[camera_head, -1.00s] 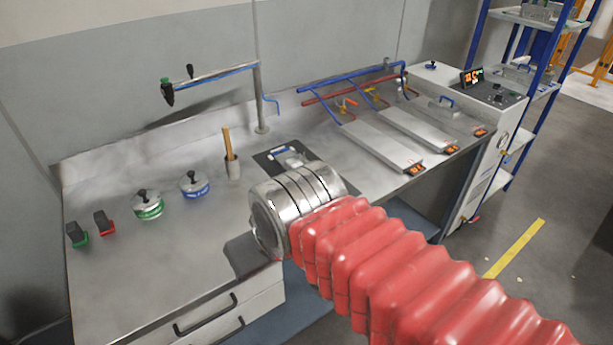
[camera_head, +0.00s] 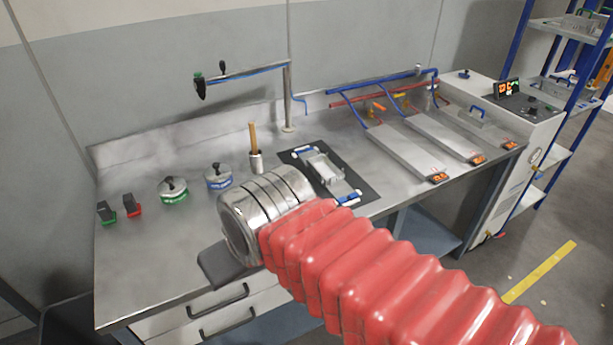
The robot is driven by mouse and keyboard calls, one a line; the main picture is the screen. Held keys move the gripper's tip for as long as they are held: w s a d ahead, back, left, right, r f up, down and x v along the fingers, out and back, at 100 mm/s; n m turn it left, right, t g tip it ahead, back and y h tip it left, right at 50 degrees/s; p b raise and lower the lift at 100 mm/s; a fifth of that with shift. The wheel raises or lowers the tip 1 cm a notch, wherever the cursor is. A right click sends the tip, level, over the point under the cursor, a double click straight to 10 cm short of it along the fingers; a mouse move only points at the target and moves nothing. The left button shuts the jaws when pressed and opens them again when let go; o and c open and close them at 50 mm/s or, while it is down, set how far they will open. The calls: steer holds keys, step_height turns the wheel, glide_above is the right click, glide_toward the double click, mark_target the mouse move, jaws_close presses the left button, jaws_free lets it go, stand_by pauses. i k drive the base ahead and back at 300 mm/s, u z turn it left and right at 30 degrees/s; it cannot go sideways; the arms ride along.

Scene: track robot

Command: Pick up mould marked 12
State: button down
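A silvery mould-like metal piece with blue-and-white ends (camera_head: 325,172) lies on a black mat (camera_head: 362,184) on the bench. I cannot read a number on it, and I see no 12 on anything. My arm, with a red ribbed sleeve and a shiny metal wrist, reaches in from the lower right, over the bench's front edge. The wrist is left of and nearer than the mat. A dark grey part of my gripper (camera_head: 226,264) shows below the wrist. Its fingers are mostly hidden, so I cannot tell whether it is open or holds anything.
The metal bench (camera_head: 140,245) holds green (camera_head: 173,190) and blue (camera_head: 219,177) lidded pots, a cup with a wooden handle (camera_head: 256,160) and two switches. Long plates with orange displays (camera_head: 407,152) lie at right. Beyond stand a control cabinet (camera_head: 520,120) and blue-framed shelves (camera_head: 562,150).

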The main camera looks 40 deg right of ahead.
mark_target(328, 175)
steer(key=u, duration=0.3)
steer(key=k, duration=0.85)
steer(key=z, duration=1.2)
steer(key=i, duration=1)
